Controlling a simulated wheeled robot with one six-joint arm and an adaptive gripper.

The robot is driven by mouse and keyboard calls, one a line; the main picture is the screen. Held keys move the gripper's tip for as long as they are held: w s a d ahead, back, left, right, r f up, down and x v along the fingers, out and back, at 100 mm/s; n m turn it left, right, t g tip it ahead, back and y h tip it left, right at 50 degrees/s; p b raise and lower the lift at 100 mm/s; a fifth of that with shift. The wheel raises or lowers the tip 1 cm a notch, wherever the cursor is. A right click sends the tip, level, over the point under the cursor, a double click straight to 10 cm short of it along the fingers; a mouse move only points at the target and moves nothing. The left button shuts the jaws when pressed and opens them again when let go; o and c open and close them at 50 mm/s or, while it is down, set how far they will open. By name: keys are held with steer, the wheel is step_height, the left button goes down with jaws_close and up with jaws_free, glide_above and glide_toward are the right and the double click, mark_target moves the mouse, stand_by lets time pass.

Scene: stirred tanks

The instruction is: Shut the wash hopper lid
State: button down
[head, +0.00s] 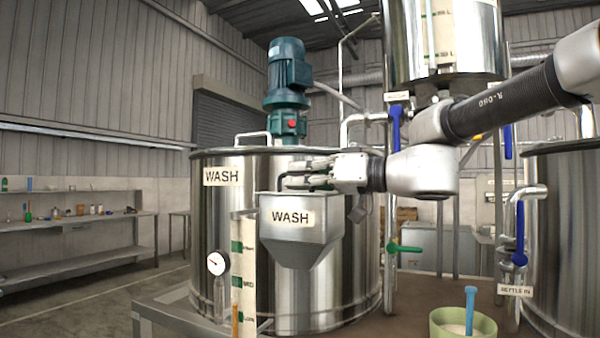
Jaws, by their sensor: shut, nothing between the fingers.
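The wash hopper (301,248) is a grey metal funnel box with a WASH label, mounted on the front of the steel wash tank (358,262). My gripper (282,178) reaches in from the right and points left, just above the hopper's top edge in the picture. It is shut with nothing in it. The gripper covers the area over the hopper's mouth, so I cannot make out the lid or its angle. I cannot tell whether the fingers touch the hopper.
A green motor (288,75) stands on the tank lid behind my gripper. A blue-handled valve (396,128) and a green-handled valve (404,248) are to the right. A green bowl (463,322) with a blue-handled tool stands at the front right. A gauge (218,264) is at left.

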steer(key=shift+s+f, duration=0.25)
steer(key=c, duration=2.2)
jaws_free()
steer(key=o, duration=0.4)
steer(key=shift+o, duration=0.2)
steer(key=shift+o, duration=0.2)
steer(key=shift+s+d, duration=0.15)
steer(key=shift+d, duration=0.35)
steer(key=shift+w+n+g, duration=0.25)
steer(key=shift+n+g, duration=0.05)
steer(key=shift+g, duration=0.2)
steer(key=shift+o, duration=0.8)
steer(key=shift+w+d+g, duration=0.15)
steer(key=shift+w+d, duration=0.15)
steer(key=shift+w, duration=0.25)
steer(key=shift+w+d+g, duration=0.15)
steer(key=shift+w+d, duration=0.1)
steer(key=shift+w, duration=0.3)
steer(key=s+d+t, duration=0.1)
steer(key=s+d, duration=0.5)
steer(key=d, duration=0.3)
steer(key=shift+s+d+r+m+t, duration=0.15)
steer(key=shift+s+d+m+t, duration=0.15)
steer(key=shift+m, duration=0.1)
